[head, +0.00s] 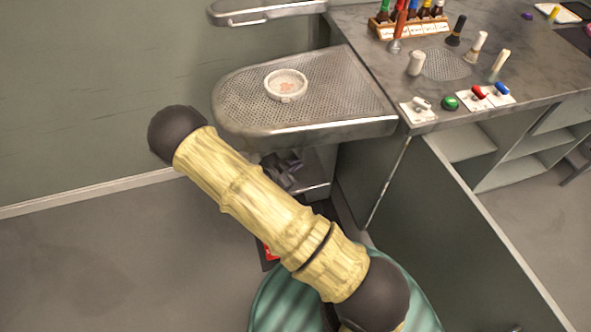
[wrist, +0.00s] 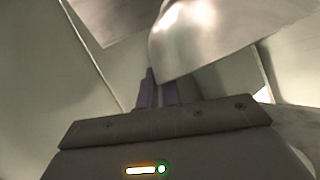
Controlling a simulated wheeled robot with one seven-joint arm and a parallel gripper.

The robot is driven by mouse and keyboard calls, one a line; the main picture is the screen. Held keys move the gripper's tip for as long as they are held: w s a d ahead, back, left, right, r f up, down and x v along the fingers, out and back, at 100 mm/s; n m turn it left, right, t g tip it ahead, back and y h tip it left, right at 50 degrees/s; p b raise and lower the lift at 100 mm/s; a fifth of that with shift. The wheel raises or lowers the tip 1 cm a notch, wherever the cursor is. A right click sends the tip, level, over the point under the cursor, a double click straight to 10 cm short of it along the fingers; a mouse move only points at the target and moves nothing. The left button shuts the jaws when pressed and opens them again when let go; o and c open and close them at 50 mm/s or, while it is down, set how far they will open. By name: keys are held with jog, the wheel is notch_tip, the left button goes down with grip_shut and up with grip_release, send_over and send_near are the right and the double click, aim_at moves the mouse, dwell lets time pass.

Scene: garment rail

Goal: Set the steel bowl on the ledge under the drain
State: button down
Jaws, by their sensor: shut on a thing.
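The drain (head: 245,105) is a rounded, perforated metal tray jutting from the counter. Below it, a small metal ledge (head: 318,190) shows partly, behind my arm. My gripper (head: 283,167) is a dark, partly hidden shape under the drain's front edge. In the wrist view its purple fingers (wrist: 160,92) are close together at the rim of a shiny, curved metal piece, the steel bowl (wrist: 205,38). The gripper is shut on the bowl, which appears tilted. The bowl cannot be made out in the head view, and whether it touches the ledge cannot be told.
A small pale round dish (head: 286,84) stands on the drain. The counter (head: 455,75) at right carries a bottle rack (head: 410,27), brushes and small coloured items. Another metal tray (head: 265,10) is at the top. Open shelves (head: 510,150) are at right; the floor at left is clear.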

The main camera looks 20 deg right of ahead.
jog(key=f, duration=0.3)
jog(key=shift+w+d+f+b, duration=0.25)
jog(key=shift+d+b, duration=0.1)
jog(key=c, duration=1.6)
grip_release()
jog(key=shift+o, duration=0.2)
jog(key=p+v, duration=0.1)
jog(key=v, duration=1.1)
